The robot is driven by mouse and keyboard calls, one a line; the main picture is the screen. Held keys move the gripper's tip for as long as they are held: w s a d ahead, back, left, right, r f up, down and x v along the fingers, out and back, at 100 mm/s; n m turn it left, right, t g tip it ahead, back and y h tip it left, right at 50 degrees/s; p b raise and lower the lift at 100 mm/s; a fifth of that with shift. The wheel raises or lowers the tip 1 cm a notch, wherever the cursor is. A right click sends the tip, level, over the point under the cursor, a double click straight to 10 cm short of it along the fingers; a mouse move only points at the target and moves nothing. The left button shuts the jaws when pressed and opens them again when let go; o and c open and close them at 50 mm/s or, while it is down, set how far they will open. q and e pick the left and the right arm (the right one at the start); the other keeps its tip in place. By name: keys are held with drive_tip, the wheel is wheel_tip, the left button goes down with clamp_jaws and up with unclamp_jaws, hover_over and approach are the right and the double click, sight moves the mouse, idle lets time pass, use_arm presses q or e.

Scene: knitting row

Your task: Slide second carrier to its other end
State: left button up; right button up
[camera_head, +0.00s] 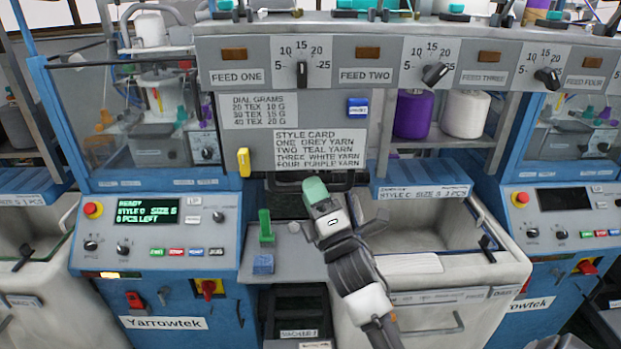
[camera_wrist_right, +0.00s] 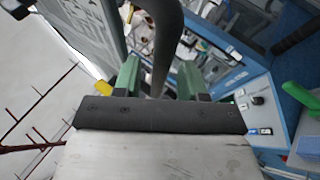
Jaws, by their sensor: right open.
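My right gripper (camera_head: 315,190) reaches forward in front of the grey panel, just below the style card (camera_head: 319,149). In the right wrist view its two green fingers (camera_wrist_right: 158,78) stand apart, with a dark curved bar (camera_wrist_right: 167,45) showing between and beyond them. I cannot tell whether the fingers touch the bar. In the head view a dark frame (camera_head: 285,183) lies behind the gripper, partly hidden by it. I cannot pick out the second carrier with certainty. My left gripper is not in view.
A green upright lever (camera_head: 265,226) and a blue block (camera_head: 263,264) are on the grey ledge left of the gripper. A yellow tab (camera_head: 244,161) is on the panel's left edge. A pale bin (camera_head: 435,236) stands at right. Dial knobs (camera_head: 434,74) run along above.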

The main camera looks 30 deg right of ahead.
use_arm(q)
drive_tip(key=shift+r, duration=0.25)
use_arm(e)
drive_tip(key=shift+w+r, duration=0.3)
drive_tip(key=shift+w, duration=0.15)
clamp_jaws()
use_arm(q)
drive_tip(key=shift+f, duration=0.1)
use_arm(e)
drive_tip(key=shift+f, duration=0.1)
